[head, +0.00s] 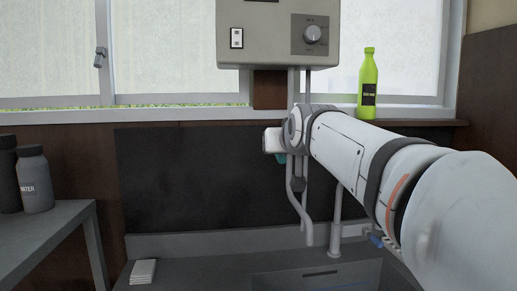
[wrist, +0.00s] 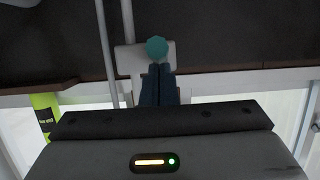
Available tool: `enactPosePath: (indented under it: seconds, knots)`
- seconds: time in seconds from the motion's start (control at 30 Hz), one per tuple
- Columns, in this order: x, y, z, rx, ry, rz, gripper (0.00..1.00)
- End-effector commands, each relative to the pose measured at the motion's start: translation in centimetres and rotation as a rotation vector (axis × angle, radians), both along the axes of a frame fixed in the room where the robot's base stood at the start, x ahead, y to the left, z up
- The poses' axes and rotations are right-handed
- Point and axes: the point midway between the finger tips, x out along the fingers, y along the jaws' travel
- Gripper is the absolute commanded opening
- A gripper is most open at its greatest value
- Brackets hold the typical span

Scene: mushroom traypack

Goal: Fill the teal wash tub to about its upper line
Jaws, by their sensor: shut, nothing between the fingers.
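The teal wash tub does not show clearly in either view. My gripper (wrist: 160,70) is shut and empty in the wrist view, its dark fingers together. Their tips are at or just below a round teal knob (wrist: 157,47) on a white plate (wrist: 130,59); I cannot tell whether they touch it. In the head view my arm reaches in from the right, and its end hides most of the gripper. A bit of teal (head: 281,158) shows just below the arm's end. A curved metal spout (head: 304,222) hangs over the counter; no water shows from it.
A grey box with a dial (head: 313,34) hangs above. A green bottle (head: 369,85) stands on the window sill, and also shows in the wrist view (wrist: 44,112). A side table (head: 45,232) with dark bottles (head: 34,180) is at left. White folded cloths (head: 143,271) lie on the counter.

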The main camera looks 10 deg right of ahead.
Motion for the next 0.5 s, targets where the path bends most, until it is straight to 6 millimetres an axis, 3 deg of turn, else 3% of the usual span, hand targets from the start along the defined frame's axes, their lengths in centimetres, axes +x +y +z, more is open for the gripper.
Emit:
enactPosePath:
  seconds: [0.37,0.5]
  knots:
    - [0.0,0.0,0.3,0.0,0.001,0.0,0.0]
    - [-0.1,0.0,1.5,0.0,0.0,0.0,0.0]
